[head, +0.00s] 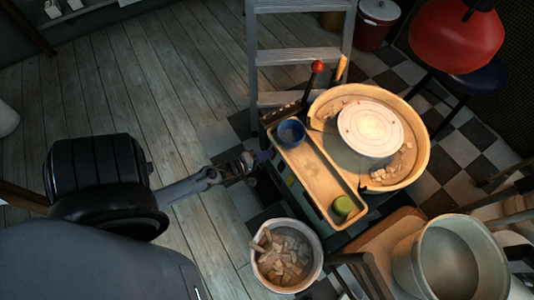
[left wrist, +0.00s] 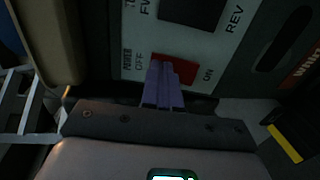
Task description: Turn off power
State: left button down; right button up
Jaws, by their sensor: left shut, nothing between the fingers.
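The pottery wheel (head: 371,128) stands right of centre in the head view, with a round pale disc in a yellow basin. Its control panel (left wrist: 205,46) fills the upper part of the left wrist view. The red power switch (left wrist: 184,69) sits on it between the printed words OFF and ON. My left gripper (head: 264,156) is at the wheel's left side. Its purple fingers (left wrist: 164,72) are shut and empty, with tips in front of the OFF-side part of the switch. I cannot tell whether they touch it. My right gripper is not in view.
A dark FWD/REV switch (left wrist: 194,10) is above the power switch. A tray (head: 318,178) holds a blue bowl (head: 291,133) and a green-topped container (head: 342,206). A bucket of clay pieces (head: 287,256) stands below it. The wooden floor at left is clear.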

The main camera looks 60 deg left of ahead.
pick_arm(q)
jog(key=s+r+p, duration=0.2)
jog(key=s+p, duration=0.1)
jog(key=s, duration=0.3)
jog(key=s+d+r+p, duration=0.1)
jog(key=s+r+p, duration=0.1)
jog(key=s+p, duration=0.2)
jog(key=s, duration=0.3)
jog(key=shift+r, duration=0.35)
jog(key=shift+w+d, duration=0.1)
jog(key=shift+w, duration=0.1)
